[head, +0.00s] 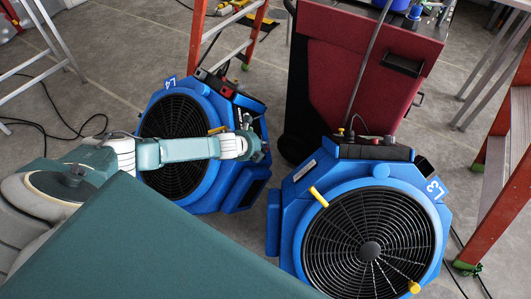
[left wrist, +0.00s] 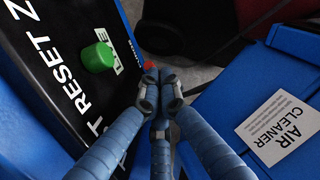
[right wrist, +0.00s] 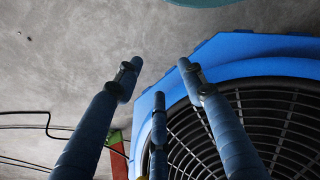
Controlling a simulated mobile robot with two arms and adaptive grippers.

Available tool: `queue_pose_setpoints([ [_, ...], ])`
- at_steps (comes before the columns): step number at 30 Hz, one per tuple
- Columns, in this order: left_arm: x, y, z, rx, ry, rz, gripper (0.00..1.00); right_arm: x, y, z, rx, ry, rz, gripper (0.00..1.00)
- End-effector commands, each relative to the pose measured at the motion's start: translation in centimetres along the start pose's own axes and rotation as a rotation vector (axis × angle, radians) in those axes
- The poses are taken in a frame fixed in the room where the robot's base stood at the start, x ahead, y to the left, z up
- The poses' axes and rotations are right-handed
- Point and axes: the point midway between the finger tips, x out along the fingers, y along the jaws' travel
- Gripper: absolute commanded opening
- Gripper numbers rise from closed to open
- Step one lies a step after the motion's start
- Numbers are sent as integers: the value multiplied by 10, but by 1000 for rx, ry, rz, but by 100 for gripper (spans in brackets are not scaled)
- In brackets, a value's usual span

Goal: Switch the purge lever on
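My left gripper (left wrist: 156,85) has its fingertips close together beside a black control panel in the left wrist view. A small red tip (left wrist: 149,65) shows just beyond the fingertips; I cannot tell whether they touch it or whether it is the purge lever. The panel carries a green knob (left wrist: 97,57) and white lettering with "RESET". In the head view my left arm ends over the blue L4 fan unit (head: 208,190), hiding part of its panel. My right gripper (right wrist: 165,80) is open and empty near a black fan grille. No label reading "purge" is legible.
The blue L3 fan unit (head: 433,215) stands to the right, with a yellow handle (head: 318,196). A dark red cart (head: 350,75) stands behind. Orange ladders (head: 505,185) flank the space, and cables lie on the grey floor. An "AIR CLEANER" label (left wrist: 277,128) shows on blue housing.

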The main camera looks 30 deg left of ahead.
Motion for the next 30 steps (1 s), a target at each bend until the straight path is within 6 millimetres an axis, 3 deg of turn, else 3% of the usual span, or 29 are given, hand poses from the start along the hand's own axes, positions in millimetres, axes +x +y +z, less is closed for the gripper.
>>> queue_pose_setpoints([
  [9,5,-5,15,3,-1,0,0,31,-2,37,-6,-27,-3,40],
  [30,3,-7,18,0,0,0,0,41,-2,54,-9,-37,-3,40],
])
